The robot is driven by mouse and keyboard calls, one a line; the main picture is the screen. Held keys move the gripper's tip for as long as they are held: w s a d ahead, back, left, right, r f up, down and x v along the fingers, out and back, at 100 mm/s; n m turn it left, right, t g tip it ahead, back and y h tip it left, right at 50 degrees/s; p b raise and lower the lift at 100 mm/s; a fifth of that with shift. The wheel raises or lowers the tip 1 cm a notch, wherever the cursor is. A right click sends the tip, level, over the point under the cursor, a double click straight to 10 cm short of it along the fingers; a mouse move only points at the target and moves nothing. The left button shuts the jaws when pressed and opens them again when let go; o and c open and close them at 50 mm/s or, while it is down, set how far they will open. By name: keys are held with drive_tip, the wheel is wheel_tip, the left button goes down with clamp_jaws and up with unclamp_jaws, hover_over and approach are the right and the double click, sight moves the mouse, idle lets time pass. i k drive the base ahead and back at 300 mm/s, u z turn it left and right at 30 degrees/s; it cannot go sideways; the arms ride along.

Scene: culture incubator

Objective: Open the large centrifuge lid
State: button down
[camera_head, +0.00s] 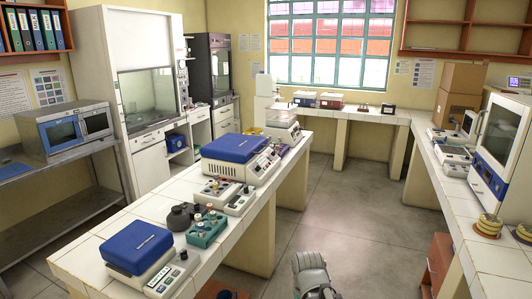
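The large centrifuge (249,172) stands on the long white tiled bench, around its middle, with a white body and a control panel on its right side. Its blue lid (233,147) lies flat over the top and looks closed. A smaller device with a blue lid (136,247) stands at the near end of the same bench, its lid also down. A grey part of my arm shows at the bottom edge, right of the bench and well short of the large centrifuge. My gripper's fingers are not visible.
Small instruments (218,190), a dark round device (181,216) and a green rack (207,229) stand between the two blue-lidded devices. A clear-covered device (283,124) stands behind the large centrifuge. The grey floor (330,215) right of the bench is open, up to the right-hand counter (462,205).

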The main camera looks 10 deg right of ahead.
sight(238, 149)
drive_tip(key=u, duration=0.15)
drive_tip(key=i, duration=0.95)
drive_tip(key=z, duration=0.1)
drive_tip(key=k, duration=0.7)
drive_tip(key=z, duration=0.45)
drive_tip(key=i, duration=1)
drive_tip(key=z, duration=0.35)
